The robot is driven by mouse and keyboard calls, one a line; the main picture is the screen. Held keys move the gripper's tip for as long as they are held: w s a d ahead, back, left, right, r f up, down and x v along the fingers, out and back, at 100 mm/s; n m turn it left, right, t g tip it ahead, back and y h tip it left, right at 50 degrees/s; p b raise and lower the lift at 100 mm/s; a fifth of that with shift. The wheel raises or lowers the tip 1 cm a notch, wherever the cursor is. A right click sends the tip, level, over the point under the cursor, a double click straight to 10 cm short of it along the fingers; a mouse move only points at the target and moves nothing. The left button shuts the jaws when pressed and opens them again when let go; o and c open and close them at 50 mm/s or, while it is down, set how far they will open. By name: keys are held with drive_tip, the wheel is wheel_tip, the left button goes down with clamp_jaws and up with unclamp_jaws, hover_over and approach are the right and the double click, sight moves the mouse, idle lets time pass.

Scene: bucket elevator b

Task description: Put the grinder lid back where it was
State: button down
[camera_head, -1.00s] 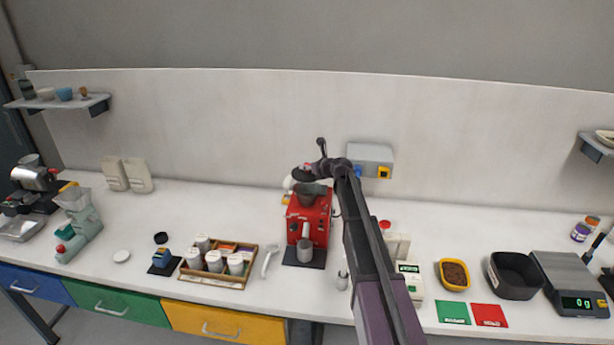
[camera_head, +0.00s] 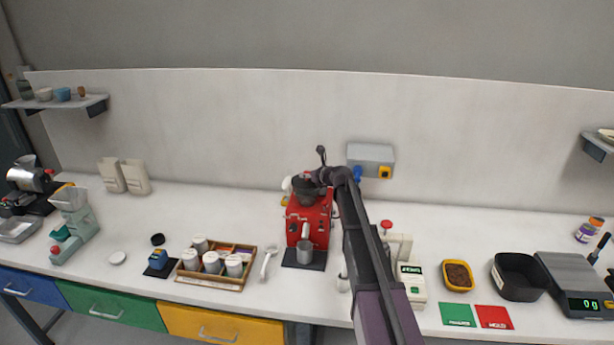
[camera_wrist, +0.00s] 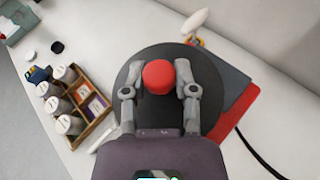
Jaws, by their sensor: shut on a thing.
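The grinder lid is a dark round disc with a red knob; it fills the middle of the wrist view (camera_wrist: 165,54). My gripper (camera_wrist: 159,92) is shut on the red knob, one finger on each side. In the head view the lid (camera_head: 303,180) is at the mouth of the dark hopper (camera_head: 309,196) on top of the red grinder (camera_head: 322,222). It looks close to level. I cannot tell whether it is fully seated, as my gripper and wrist partly hide it. In the wrist view the lid hides the hopper mouth.
A metal cup (camera_head: 304,252) stands at the grinder's front. A wooden tray (camera_head: 243,277) with white containers is to the left. A grey-blue box (camera_head: 368,155) is on the wall behind. A black cable (camera_wrist: 258,155) runs beside the grinder.

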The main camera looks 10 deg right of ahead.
drive_tip(key=shift+f+b, duration=0.4)
drive_tip(key=shift+f, duration=0.1)
drive_tip(key=shift+c, duration=2)
unclamp_jaws()
drive_tip(key=shift+r, duration=0.15)
drive_tip(key=shift+r+p, duration=0.55)
drive_tip(key=shift+p, duration=0.15)
drive_tip(key=p+v, duration=0.4)
drive_tip(key=v, duration=0.8)
drive_tip(key=shift+s+a+f, duration=0.1)
